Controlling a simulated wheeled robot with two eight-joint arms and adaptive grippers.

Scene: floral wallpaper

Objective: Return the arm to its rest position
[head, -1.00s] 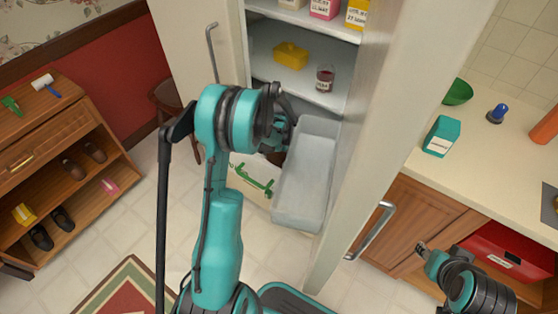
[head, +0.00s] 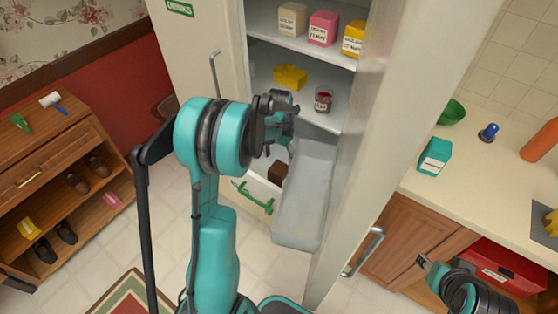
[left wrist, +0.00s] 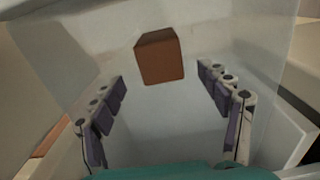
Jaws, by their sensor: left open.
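My left arm rises through the middle of the head view, its elbow bent over toward the open fridge. Its gripper (head: 284,118) is open and empty, in front of the middle shelf and above the pulled-out drawer (head: 306,205). A brown block (head: 278,173) lies in the drawer; it also shows in the left wrist view (left wrist: 160,57), beyond and between the spread fingers, apart from them. My right gripper (head: 422,262) is low at the right, near the wooden cabinet; its finger opening is too small to tell.
The open fridge door (head: 400,100) stands right of my left arm. The middle shelf holds a yellow item (head: 290,77) and a dark red jar (head: 323,99). A counter (head: 480,190) is at the right and a wooden shoe rack (head: 60,170) at the left.

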